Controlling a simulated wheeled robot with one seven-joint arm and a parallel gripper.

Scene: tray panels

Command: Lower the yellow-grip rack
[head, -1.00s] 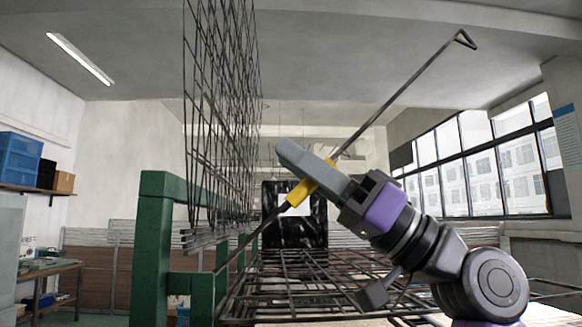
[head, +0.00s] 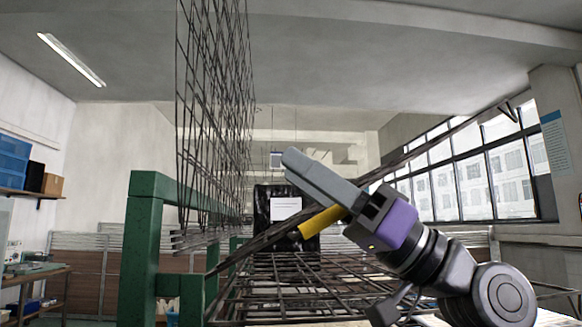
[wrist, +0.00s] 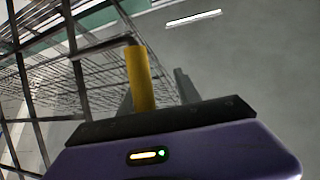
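The yellow-grip rack is a dark wire panel seen nearly edge-on in the head view. Its edge (head: 440,146) slants from the green frame at lower left to the upper right. Its yellow grip (head: 322,221) shows just below my gripper's fingers (head: 322,180). In the wrist view the yellow grip (wrist: 140,80) stands in front of the left finger, and a gap separates it from the right finger. My gripper (wrist: 156,92) looks open, with its fingers apart around the grip's bar. Whether a finger touches the grip is hard to tell.
A green frame (head: 145,245) stands at left. An upright wire panel (head: 212,110) rises above it. A flat wire rack (head: 300,275) lies below my gripper. A black box with a white label (head: 287,207) stands behind. Open air surrounds my arm at right.

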